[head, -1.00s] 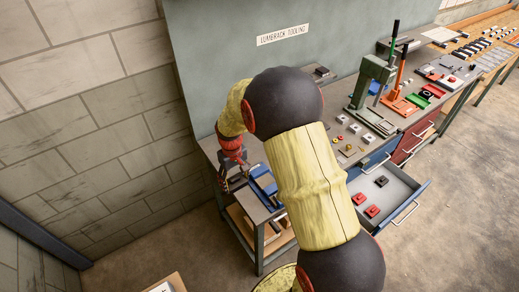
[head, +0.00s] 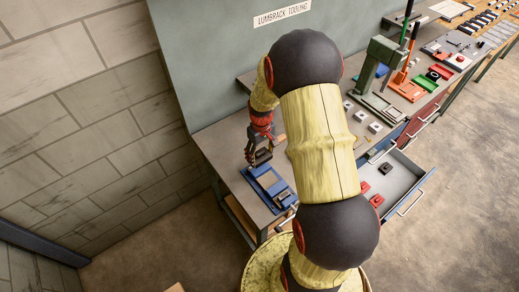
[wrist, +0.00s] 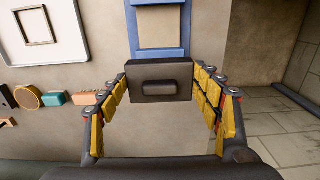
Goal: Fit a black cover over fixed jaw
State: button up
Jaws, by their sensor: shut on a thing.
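My gripper (wrist: 160,88) is shut on a black cover (wrist: 160,70), a dark rectangular block with a raised bar on its face, held between the yellow finger pads. In the head view my gripper (head: 260,160) hangs over the bench, by the far end of a blue vise (head: 272,189). The cover looks apart from the vise, above the bench. In the wrist view part of the blue vise (wrist: 158,53) shows just beyond the cover, which hides some of it. I cannot tell which part is the fixed jaw.
An open drawer (head: 408,180) with red and dark pieces juts out right of my arm. A green press (head: 378,62) stands farther along the bench. The wrist view shows a white board (wrist: 70,35) and several small blocks (wrist: 54,99) at left.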

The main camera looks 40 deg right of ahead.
aim_at(261, 169)
jog(key=shift+s+a+f, duration=0.1)
jog(key=shift+f, duration=0.1)
notch_tip(261, 169, down, 2)
jog(key=shift+b, duration=0.7)
jog(key=shift+f+b, duration=1.15)
jog(key=shift+f, duration=0.7)
jog(key=shift+s+f+b, duration=0.1)
jog(key=shift+f+b, duration=0.55)
jog(key=shift+f, duration=0.3)
dwell(0.3)
